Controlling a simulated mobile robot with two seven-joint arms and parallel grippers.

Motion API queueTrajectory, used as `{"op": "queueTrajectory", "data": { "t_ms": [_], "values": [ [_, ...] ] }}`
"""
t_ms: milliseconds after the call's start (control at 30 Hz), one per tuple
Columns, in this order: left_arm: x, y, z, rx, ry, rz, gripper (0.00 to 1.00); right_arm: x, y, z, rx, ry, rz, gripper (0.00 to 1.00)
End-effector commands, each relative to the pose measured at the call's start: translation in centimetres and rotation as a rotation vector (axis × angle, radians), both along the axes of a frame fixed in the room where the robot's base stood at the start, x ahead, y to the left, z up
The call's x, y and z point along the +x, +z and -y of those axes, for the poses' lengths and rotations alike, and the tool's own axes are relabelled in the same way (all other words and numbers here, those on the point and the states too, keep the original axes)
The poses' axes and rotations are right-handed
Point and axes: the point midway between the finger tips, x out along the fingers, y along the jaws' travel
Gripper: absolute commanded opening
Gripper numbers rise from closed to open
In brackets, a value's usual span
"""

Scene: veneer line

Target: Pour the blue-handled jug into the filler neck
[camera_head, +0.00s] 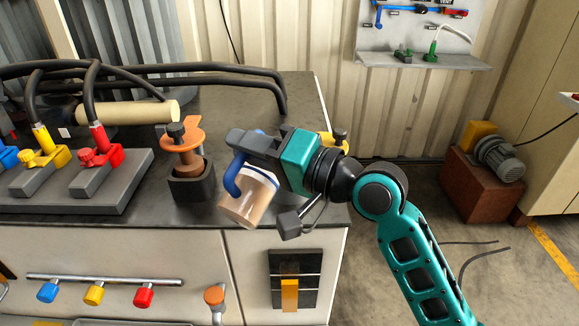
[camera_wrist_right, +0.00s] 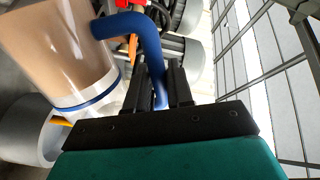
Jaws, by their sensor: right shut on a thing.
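The jug (camera_head: 245,205) is see-through with brownish contents, a blue handle (camera_head: 234,178) and a blue band near its rim. It is tilted, held beside the bench's front right edge. My right gripper (camera_head: 242,145) is shut on the handle; the wrist view also shows the handle (camera_wrist_right: 143,40) between the fingers and the jug body (camera_wrist_right: 55,45) at upper left. An orange-brown fitting with a black knob (camera_head: 183,150) stands in a dark square base left of the jug. I cannot tell whether it is the filler neck. My left gripper is out of view.
The dark bench (camera_head: 240,95) carries a grey block (camera_head: 120,190) with yellow and red valves, a cream roller (camera_head: 130,112) and black hoses. A yellow part (camera_head: 326,140) is behind my right wrist. In the wrist view, a grey round part (camera_wrist_right: 30,130) is near the jug's rim.

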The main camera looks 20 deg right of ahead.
Motion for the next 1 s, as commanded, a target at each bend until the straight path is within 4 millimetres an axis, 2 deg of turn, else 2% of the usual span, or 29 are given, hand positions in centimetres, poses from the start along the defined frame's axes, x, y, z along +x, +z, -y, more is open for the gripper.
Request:
{"op": "queueTrajectory", "data": {
  "t_ms": [1000],
  "values": [
    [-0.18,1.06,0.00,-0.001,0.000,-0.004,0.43,0.37,0.63,0.40,0.038,-0.001,-0.033,0.00]
  ]
}}
